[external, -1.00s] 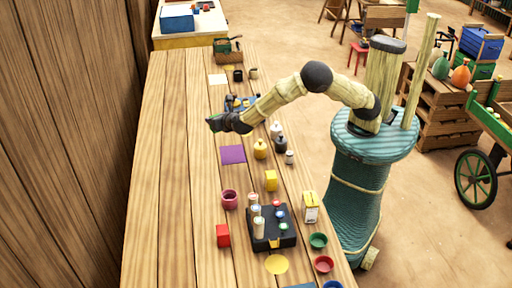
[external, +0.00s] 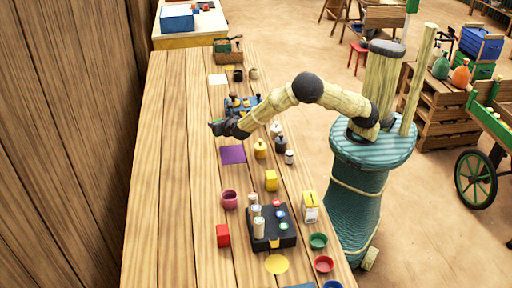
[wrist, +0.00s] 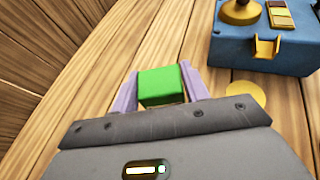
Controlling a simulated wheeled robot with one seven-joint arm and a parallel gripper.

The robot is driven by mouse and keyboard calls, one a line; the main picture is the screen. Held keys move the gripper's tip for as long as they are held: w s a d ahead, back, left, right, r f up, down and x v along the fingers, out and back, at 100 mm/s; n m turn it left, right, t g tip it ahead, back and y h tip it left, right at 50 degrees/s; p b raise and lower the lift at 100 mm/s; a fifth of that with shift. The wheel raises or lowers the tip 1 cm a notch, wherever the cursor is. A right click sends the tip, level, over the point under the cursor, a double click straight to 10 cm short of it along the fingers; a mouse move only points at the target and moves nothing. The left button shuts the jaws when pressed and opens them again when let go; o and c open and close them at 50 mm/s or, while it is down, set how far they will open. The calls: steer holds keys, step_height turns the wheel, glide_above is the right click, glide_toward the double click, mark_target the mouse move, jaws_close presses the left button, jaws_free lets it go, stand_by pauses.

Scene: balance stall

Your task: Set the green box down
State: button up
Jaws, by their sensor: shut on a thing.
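The green box (wrist: 160,86) sits between the two pale purple fingers of my gripper (wrist: 160,92) in the wrist view. My gripper is shut on it. In the external view my gripper (external: 214,128) is over the wooden table, just beyond the purple square mat (external: 233,155). There the box is mostly hidden by the dark gripper. I cannot tell whether the box's underside touches the tabletop.
A blue device (wrist: 262,48) with a yellow knob stands to the right in the wrist view, beside a yellow disc (wrist: 246,94). Yellow and dark bottles (external: 260,149) stand right of the purple mat. The table's left side (external: 168,170) is clear.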

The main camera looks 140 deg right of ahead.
steer(key=shift+f, duration=0.4)
steer(key=shift+f, duration=1.85)
steer(key=shift+f, duration=0.2)
steer(key=o, duration=1)
